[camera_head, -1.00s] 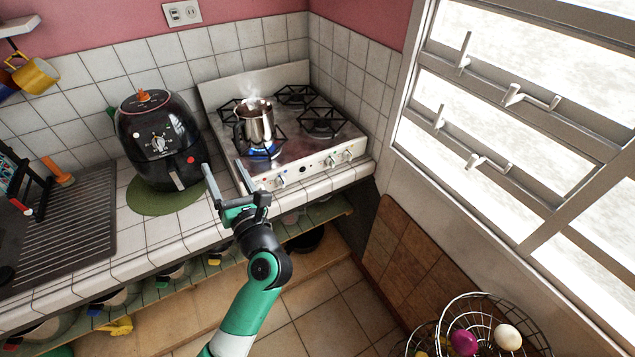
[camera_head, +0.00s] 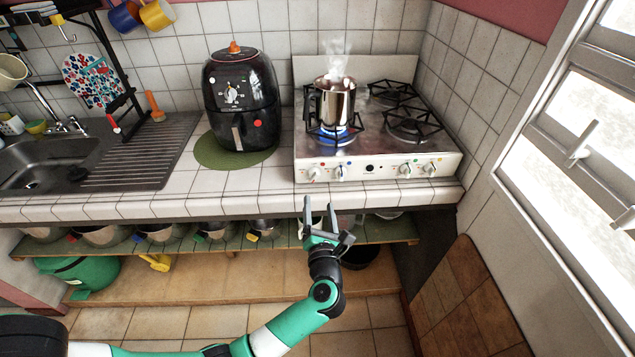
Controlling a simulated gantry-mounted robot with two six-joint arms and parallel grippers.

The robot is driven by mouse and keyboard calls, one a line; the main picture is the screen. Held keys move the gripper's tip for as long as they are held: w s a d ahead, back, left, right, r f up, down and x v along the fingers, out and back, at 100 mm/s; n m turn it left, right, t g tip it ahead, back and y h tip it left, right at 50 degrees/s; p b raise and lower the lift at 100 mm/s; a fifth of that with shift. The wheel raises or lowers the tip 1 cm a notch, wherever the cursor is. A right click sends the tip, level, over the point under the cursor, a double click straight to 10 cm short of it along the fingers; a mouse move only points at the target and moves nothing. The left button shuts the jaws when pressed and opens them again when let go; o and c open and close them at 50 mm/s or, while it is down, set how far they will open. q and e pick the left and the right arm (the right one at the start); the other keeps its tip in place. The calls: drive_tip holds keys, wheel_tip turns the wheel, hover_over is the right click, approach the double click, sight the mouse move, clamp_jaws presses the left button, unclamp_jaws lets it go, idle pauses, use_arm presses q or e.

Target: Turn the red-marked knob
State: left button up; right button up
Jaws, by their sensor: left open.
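The stove (camera_head: 385,155) stands on the counter at the back right, with several small knobs along its front panel. The leftmost knob (camera_head: 313,174) appears to have a small red mark by it; the knob to its right (camera_head: 341,173) appears to have a blue one. The marks are tiny. My left gripper (camera_head: 319,203) is open and empty, its fingers pointing toward the stove. Its fingertips show just below the two left knobs, over the counter's front edge, and do not appear to touch a knob. My right gripper is not in view.
A steaming metal pot (camera_head: 336,103) sits over a blue flame on the front-left burner. A black air fryer (camera_head: 239,100) stands left of the stove on a green mat (camera_head: 208,153). The counter's tiled edge (camera_head: 200,208) runs beneath the knobs, above a shelf of pots.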

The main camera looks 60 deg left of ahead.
sight(317, 177)
use_arm(q)
drive_tip(key=b+x, duration=0.3)
drive_tip(key=x, duration=0.8)
drive_tip(key=shift+a, duration=0.15)
drive_tip(key=shift+c, duration=0.2)
clamp_jaws()
